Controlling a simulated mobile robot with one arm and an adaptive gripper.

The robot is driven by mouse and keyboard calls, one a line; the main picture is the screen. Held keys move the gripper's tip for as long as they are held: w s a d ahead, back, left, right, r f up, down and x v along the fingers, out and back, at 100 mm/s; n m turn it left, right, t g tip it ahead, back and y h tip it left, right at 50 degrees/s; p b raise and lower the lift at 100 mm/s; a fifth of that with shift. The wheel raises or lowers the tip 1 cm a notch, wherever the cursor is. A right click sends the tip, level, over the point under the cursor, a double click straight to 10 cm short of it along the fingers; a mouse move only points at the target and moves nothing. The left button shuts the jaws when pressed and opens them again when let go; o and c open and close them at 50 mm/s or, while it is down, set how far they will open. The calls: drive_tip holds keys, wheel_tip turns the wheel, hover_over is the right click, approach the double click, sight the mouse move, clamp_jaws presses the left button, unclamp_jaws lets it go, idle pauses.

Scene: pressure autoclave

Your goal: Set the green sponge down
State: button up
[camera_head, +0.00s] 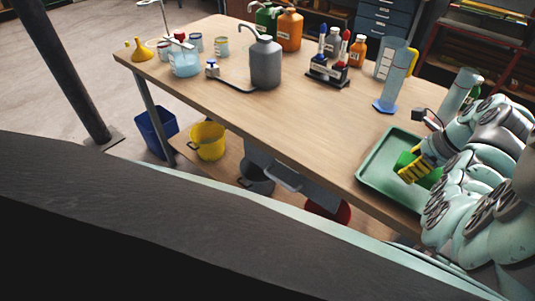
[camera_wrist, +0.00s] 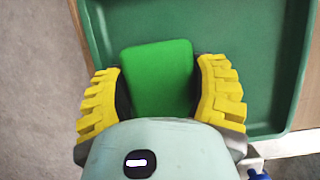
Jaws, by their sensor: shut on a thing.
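The green sponge (camera_wrist: 158,75) is a bright green block between the two yellow ridged fingers of my gripper (camera_wrist: 160,92) in the wrist view. In the head view, my gripper (camera_head: 412,172) is at the right, and part of the sponge (camera_head: 404,160) shows behind the fingers. The gripper is shut on the sponge. A darker green tray (camera_head: 378,163) lies under them on the table's right end. It also shows in the wrist view (camera_wrist: 270,60). I cannot tell whether the sponge touches the tray floor.
The wooden table (camera_head: 310,115) is bare in its middle. A blue-based measuring cylinder (camera_head: 391,80) stands behind the tray. A grey bottle (camera_head: 265,62) and a rack of small bottles (camera_head: 328,70) stand farther left. A yellow bucket (camera_head: 208,141) is below the table.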

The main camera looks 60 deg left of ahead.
drive_tip(key=shift+w+a+f, duration=0.1)
drive_tip(key=shift+w+a, duration=0.2)
drive_tip(key=shift+w, duration=0.4)
drive_tip(key=shift+w+a+f, duration=0.1)
drive_tip(key=shift+w+a, duration=0.2)
drive_tip(key=shift+w, duration=0.45)
drive_tip(key=shift+w+a, duration=0.3)
drive_tip(key=shift+w, duration=0.4)
drive_tip(key=shift+w, duration=0.1)
drive_tip(key=shift+f+p, duration=0.4)
drive_tip(key=shift+f, duration=1.35)
drive_tip(key=o, duration=1.1)
drive_tip(key=shift+f, duration=0.1)
